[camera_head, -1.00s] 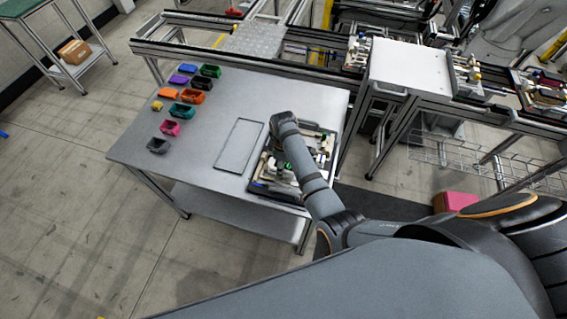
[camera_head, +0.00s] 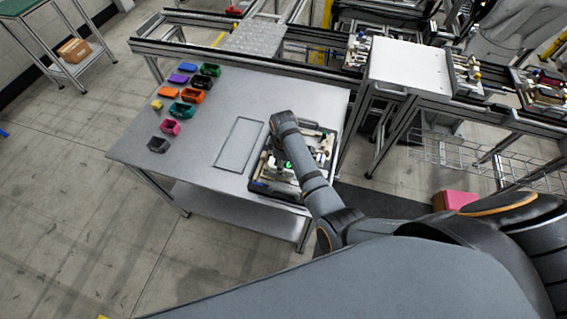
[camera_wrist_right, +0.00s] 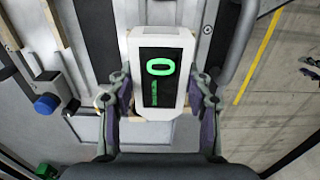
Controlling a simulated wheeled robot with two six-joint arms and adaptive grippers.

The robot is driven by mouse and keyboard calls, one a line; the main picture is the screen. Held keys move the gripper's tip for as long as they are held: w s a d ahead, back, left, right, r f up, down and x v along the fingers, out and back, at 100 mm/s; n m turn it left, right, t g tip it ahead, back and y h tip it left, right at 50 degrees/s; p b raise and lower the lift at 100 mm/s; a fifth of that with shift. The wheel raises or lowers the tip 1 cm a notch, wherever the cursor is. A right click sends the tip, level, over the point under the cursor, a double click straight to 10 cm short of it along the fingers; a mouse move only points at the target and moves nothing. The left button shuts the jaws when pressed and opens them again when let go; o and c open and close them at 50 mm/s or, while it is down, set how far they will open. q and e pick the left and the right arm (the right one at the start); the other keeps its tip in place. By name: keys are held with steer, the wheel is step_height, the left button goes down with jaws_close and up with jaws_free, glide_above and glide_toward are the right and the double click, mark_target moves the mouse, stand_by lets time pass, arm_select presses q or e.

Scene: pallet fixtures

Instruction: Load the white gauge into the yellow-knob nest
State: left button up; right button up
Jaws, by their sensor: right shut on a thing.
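The white gauge (camera_wrist_right: 160,72), with a black face and green marks, is between the two fingers of my right gripper (camera_wrist_right: 160,108) in the right wrist view. The gripper is shut on its sides. In the head view my right arm reaches over the fixture pallet (camera_head: 262,186) and hides the gripper; the gauge cannot be made out there. A blue knob (camera_wrist_right: 46,103) shows left of the gauge in the wrist view. I cannot pick out the yellow-knob nest in either view. My left gripper is not in view.
Several coloured bins (camera_head: 192,95) stand on the left of the grey table (camera_head: 190,135). A flat rectangular outline (camera_head: 239,144) lies clear beside the pallet. In the wrist view, floor with a yellow line (camera_wrist_right: 257,57) shows past the pallet's edge.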

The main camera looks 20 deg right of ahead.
steer(key=shift+f, duration=0.2)
steer(key=shift+f+b, duration=0.4)
steer(key=shift+f, duration=0.35)
steer(key=o, duration=1.4)
step_height(320, 180, up, 8)
steer(key=shift+f, duration=0.25)
